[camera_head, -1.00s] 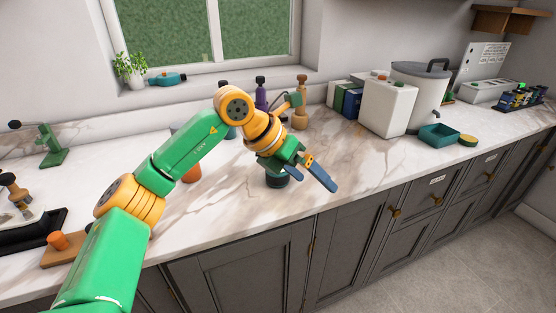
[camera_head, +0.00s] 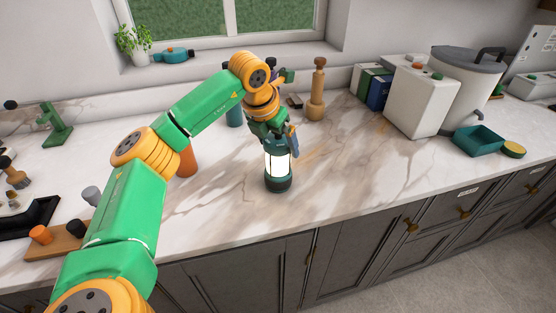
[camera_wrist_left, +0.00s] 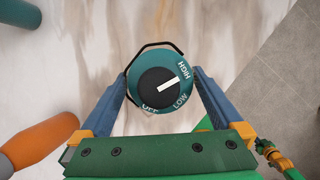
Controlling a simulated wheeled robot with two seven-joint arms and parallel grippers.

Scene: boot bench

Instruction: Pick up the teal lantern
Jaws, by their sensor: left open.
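The teal lantern (camera_head: 278,167) stands upright on the marble counter, with a lit white body and a dark teal base. My left gripper (camera_head: 282,138) is at its top, pointing down. In the left wrist view the lantern's teal top (camera_wrist_left: 162,82) shows a black knob and the words OFF, LOW and HIGH, with a thin dark handle around it. The blue fingers of the left gripper (camera_wrist_left: 162,90) are apart, one on each side of the top. I cannot tell whether they touch it. My right gripper is not in view.
An orange cylinder (camera_head: 186,161) stands left of the lantern, partly behind my arm. A wooden bottle-shaped thing (camera_head: 317,92) stands behind it to the right. The counter's front edge is close to the lantern. Clear marble (camera_head: 365,165) lies to its right.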

